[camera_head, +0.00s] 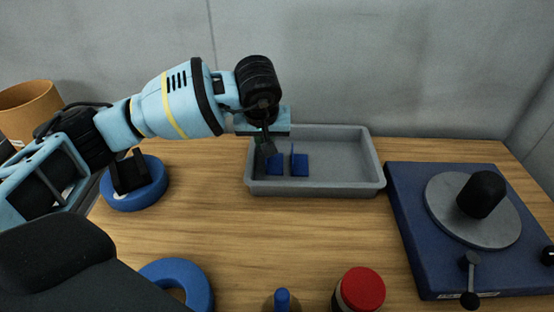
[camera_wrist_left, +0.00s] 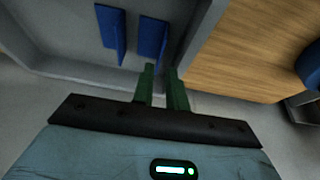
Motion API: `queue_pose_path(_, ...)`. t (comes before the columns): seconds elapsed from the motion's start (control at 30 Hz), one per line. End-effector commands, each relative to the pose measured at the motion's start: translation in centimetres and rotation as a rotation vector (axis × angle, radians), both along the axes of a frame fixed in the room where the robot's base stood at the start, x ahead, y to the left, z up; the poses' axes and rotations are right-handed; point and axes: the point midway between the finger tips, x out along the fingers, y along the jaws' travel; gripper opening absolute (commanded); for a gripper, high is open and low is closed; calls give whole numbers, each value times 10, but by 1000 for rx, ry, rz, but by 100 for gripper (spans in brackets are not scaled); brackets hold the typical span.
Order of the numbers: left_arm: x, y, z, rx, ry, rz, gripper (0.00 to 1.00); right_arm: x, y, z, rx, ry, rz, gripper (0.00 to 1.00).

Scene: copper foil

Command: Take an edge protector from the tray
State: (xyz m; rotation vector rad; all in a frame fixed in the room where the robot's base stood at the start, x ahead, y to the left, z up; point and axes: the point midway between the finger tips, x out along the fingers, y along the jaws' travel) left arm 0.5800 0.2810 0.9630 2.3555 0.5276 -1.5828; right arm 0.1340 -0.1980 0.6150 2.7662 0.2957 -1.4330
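Two blue L-shaped edge protectors lie in the left half of the grey tray (camera_head: 345,188): one right (camera_head: 300,164) and one left (camera_head: 274,165). Both also show in the left wrist view, one nearer the fingers (camera_wrist_left: 150,38) and one farther off (camera_wrist_left: 109,28). My left gripper (camera_head: 266,146) points down over the tray's left end, partly hiding the left protector. In the left wrist view its green fingers (camera_wrist_left: 161,70) stand a small gap apart, with the nearer protector's upright flange just beyond the tips. I cannot tell whether they touch it. My right gripper is out of view.
A blue turntable base (camera_head: 408,235) with a grey disc and black knob stands right of the tray. Blue rings (camera_head: 150,197) lie at left and front (camera_head: 200,285). A red-capped jar (camera_head: 362,288) stands in front. The wooden table (camera_head: 255,235) is clear in the middle.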

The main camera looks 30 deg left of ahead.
Motion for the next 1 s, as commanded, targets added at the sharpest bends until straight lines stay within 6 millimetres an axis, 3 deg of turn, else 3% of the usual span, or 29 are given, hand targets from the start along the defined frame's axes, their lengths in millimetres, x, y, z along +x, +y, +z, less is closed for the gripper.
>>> queue_pose_path(0.2, 1, 3, -1, 16, -1, 3, 15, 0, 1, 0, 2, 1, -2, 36)
queue_pose_path(0.43, 8, 6, -20, 13, 1, 5, 15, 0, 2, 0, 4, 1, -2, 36)
queue_pose_path(0.67, 11, 6, -27, 13, 0, 4, 15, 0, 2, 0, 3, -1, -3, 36)
queue_pose_path(1.0, 29, 12, -66, 13, 0, 4, 15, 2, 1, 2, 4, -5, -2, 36)
